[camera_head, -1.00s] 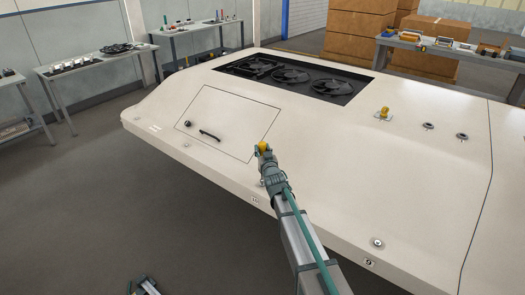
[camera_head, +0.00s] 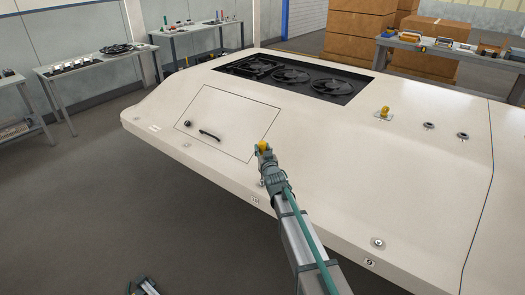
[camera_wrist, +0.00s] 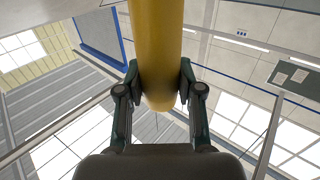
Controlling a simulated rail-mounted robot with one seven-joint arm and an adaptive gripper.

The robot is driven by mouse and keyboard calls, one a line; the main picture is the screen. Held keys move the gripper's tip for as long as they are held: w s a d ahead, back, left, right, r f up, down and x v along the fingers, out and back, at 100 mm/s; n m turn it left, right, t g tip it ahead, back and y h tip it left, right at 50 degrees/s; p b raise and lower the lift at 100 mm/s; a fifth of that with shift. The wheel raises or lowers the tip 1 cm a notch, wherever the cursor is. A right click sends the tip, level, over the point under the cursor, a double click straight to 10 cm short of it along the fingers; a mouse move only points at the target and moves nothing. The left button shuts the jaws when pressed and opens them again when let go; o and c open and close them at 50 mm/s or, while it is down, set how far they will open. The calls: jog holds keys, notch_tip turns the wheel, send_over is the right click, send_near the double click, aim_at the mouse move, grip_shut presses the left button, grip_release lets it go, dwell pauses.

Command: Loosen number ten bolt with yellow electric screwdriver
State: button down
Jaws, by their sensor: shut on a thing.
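My gripper (camera_head: 267,160) is at the end of my arm, over the front part of the large cream housing (camera_head: 370,160). It is shut on the yellow electric screwdriver (camera_head: 262,147). In the wrist view the yellow cylindrical body (camera_wrist: 157,45) sits between both fingers of my gripper (camera_wrist: 158,88). The screwdriver's tip is not visible. A small label (camera_head: 254,198) is on the housing's front edge below my gripper, too small to read surely. A bolt (camera_head: 377,243) shows at the lower right, near another small label (camera_head: 370,262). I cannot tell which bolt is number ten.
The housing has a hatch panel with a black handle (camera_head: 210,135), a recess with fans (camera_head: 292,76) and a yellow knob-like fitting (camera_head: 384,112). Workbenches stand at the back left and back right, with cardboard boxes (camera_head: 355,40) behind. The grey floor at left is mostly clear.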

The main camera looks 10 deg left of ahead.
aim_at(262, 143)
jog(key=shift+f+b, duration=0.8)
dwell(1.7)
jog(key=shift+r, duration=0.25)
dwell(1.1)
jog(key=shift+r+p, duration=0.5)
jog(key=shift+r, duration=0.35)
jog(key=shift+r+p, duration=1.4)
jog(key=shift+r, duration=0.8)
